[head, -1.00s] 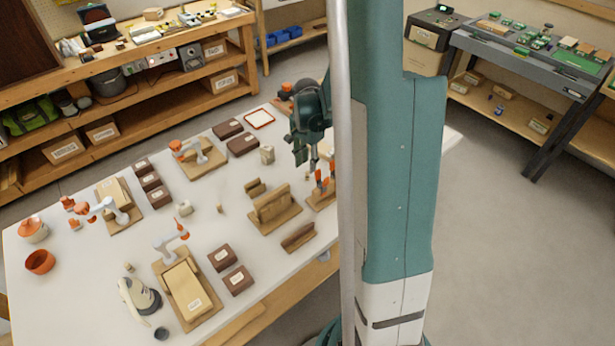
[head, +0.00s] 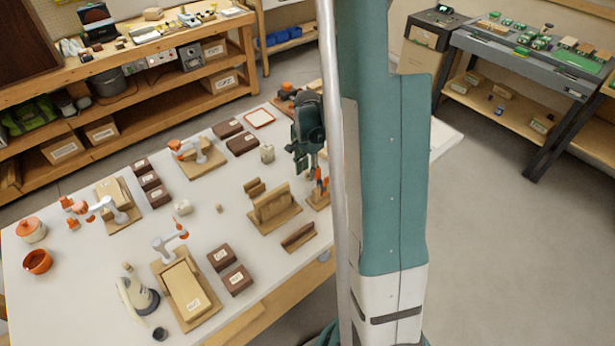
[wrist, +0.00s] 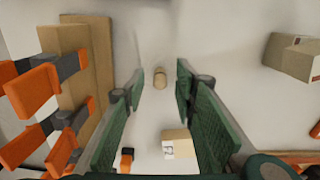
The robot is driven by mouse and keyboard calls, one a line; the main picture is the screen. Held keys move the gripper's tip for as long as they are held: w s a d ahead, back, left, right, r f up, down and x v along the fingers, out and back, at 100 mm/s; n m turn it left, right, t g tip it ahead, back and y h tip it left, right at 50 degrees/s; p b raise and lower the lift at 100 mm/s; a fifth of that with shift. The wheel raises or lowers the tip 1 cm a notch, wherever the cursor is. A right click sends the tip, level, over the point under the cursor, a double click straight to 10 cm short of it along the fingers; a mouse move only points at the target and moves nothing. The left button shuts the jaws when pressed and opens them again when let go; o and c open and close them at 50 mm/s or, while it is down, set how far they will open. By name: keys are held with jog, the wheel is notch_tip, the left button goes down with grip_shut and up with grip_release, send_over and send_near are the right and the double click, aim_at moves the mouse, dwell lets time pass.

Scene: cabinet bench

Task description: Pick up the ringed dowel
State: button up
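A small tan dowel (wrist: 160,78) shows in the wrist view, between the fingertips of my gripper (wrist: 161,86). The green fingers are apart, with clear space on both sides of the dowel. I cannot tell whether it is down between the fingers or still below them, and a ring on it is too small to make out. In the head view my gripper (head: 312,165) is at the right side of the white table, partly hidden by my arm. Another small dowel (head: 219,208) stands near the table's middle, and one more (head: 127,267) is at the front left.
In the wrist view, a wooden stand with orange-and-grey clips (wrist: 45,85) is close on the left. A labelled wooden block (wrist: 178,144) lies near the right finger, and a box (wrist: 292,55) is at the right. A slotted wooden rack (head: 272,207) stands left of my gripper.

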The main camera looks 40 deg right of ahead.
jog(key=shift+f, duration=0.6)
jog(key=c, duration=0.7)
